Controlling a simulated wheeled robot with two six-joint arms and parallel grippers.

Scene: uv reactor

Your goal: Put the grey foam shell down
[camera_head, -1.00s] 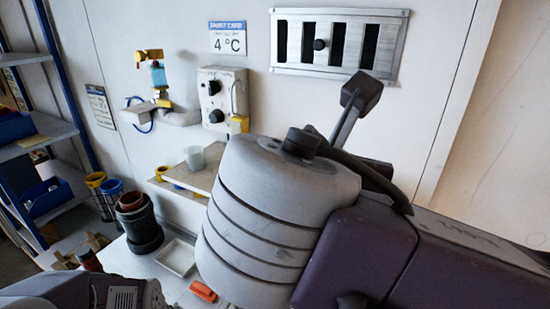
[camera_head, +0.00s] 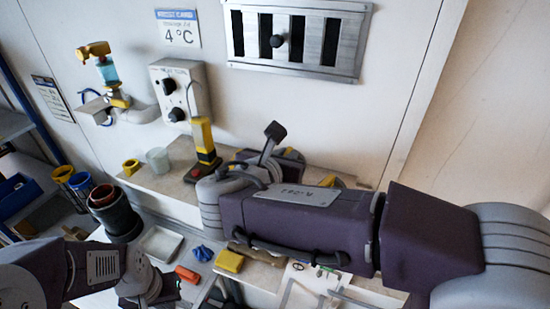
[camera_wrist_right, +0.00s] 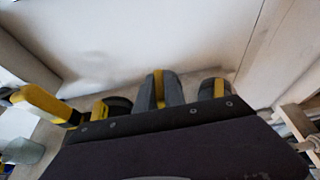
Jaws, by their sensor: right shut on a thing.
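In the right wrist view, a grey rounded piece with a yellow band (camera_wrist_right: 173,88) rises beyond the dark bar of my right gripper (camera_wrist_right: 158,122); I take it for the grey foam shell. A second grey piece with a yellow band (camera_wrist_right: 213,88) stands to its right. My right fingertips and their contact are hidden, but the gripper is shut on the shell, low over the back ledge. In the head view, my right arm hides most of it. My left gripper (camera_head: 160,292) is at the lower left, away from the shell; its jaws are unclear.
The wooden ledge (camera_head: 165,182) holds a yellow-handled tool (camera_head: 203,140), a cup (camera_head: 158,160) and a yellow ring (camera_head: 131,167). A dark pot (camera_head: 118,218), white tray (camera_head: 160,243), yellow block (camera_head: 229,261) and orange block (camera_head: 187,274) are on the bench. The wall is close behind.

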